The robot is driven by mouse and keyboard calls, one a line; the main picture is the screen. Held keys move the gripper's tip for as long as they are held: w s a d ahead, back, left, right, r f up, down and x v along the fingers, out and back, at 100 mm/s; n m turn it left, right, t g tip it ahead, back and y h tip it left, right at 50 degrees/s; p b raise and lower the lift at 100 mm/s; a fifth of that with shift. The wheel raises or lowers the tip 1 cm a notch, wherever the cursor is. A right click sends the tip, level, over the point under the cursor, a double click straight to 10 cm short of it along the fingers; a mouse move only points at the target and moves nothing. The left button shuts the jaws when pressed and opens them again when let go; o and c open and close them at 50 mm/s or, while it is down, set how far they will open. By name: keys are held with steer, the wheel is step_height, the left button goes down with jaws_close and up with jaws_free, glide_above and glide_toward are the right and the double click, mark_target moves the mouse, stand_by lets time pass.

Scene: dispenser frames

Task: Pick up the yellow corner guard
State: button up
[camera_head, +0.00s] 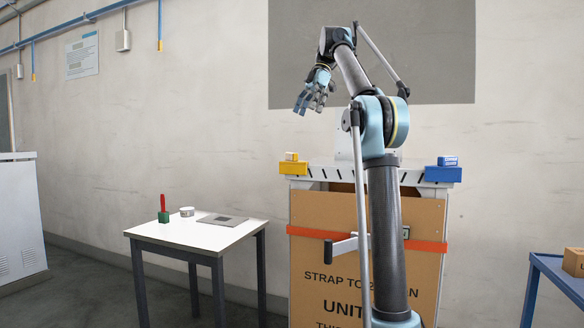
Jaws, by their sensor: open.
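The yellow corner guard (294,169) sits on the top left corner of the grey frame (322,174) around a large cardboard carton (325,215). A small yellow-and-white piece rests on top of it. A blue corner guard (443,175) sits on the top right corner, with a small blue-and-white piece on it. My gripper (314,98) is open and empty, with its fingers pointing down. In the picture it is above and slightly right of the yellow guard, clearly apart from it. My arm hides the middle of the carton.
An orange strap (305,232) with a grey handle (342,246) crosses the carton's front. A white-topped table (185,240) at left holds a red-handled green block (163,210), a small round tin (187,211) and a grey plate (222,220). A blue cart (562,275) stands at right.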

mark_target(290, 155)
steer(key=x, duration=1.7)
steer(key=shift+s+a, duration=0.1)
steer(key=shift+s, duration=0.1)
steer(key=shift+c, duration=0.6)
steer(key=c, duration=0.9)
